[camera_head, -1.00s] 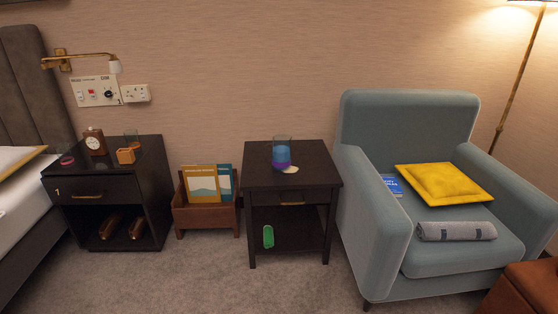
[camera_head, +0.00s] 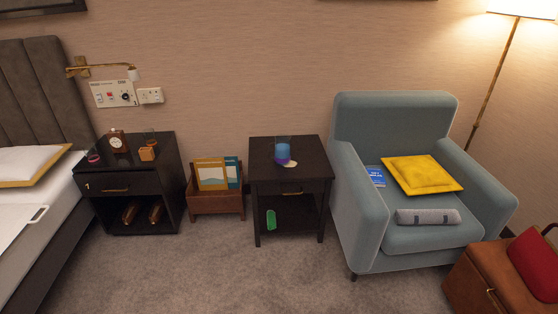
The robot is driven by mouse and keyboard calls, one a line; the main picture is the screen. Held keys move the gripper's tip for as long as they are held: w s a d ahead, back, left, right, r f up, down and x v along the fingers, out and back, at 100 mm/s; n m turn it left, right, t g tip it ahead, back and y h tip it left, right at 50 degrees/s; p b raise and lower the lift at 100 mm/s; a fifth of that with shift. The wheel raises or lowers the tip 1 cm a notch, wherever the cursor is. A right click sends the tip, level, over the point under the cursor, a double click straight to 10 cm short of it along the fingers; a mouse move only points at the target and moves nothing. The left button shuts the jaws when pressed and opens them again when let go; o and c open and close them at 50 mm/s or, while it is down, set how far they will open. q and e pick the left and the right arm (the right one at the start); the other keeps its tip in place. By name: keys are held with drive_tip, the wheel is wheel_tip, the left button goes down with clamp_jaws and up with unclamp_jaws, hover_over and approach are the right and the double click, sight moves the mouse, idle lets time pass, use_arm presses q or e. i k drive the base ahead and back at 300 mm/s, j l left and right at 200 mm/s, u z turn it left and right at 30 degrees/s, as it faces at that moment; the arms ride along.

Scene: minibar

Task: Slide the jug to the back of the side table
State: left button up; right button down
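The jug (camera_head: 283,153) is a clear glass vessel with blue and purple contents. It stands upright on the dark side table (camera_head: 310,171), near the middle of the top and slightly left of center. A pale flat round piece lies on the table at the jug's right front. The side table has one drawer with a brass handle and an open lower shelf holding a green item (camera_head: 271,220). Neither of my grippers is in view.
A blue armchair (camera_head: 392,118) with a yellow cushion stands close on the table's right. A wooden magazine box (camera_head: 216,204) and dark nightstand (camera_head: 130,184) are on the left. A brown ottoman (camera_head: 478,285) is at lower right. Carpet in front of the table is clear.

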sight(281, 157)
drive_tip(key=i+j+z, duration=0.1)
drive_tip(key=j, duration=0.25)
drive_tip(key=i+j+z, duration=0.1)
drive_tip(key=i+j, duration=0.15)
drive_tip(key=j, duration=0.15)
drive_tip(key=i+j+z, duration=0.15)
drive_tip(key=j, duration=0.2)
drive_tip(key=i+j+z, duration=0.1)
drive_tip(key=j, duration=0.3)
drive_tip(key=i+j+z, duration=0.1)
drive_tip(key=j, duration=0.35)
drive_tip(key=i+j+z, duration=0.1)
drive_tip(key=j, duration=0.3)
drive_tip(key=i+j+z, duration=0.15)
drive_tip(key=j, duration=0.3)
drive_tip(key=i+j, duration=0.15)
drive_tip(key=j, duration=0.2)
drive_tip(key=i+j+z, duration=0.15)
drive_tip(key=j, duration=0.5)
drive_tip(key=i+j+z, duration=0.15)
drive_tip(key=i+j, duration=0.25)
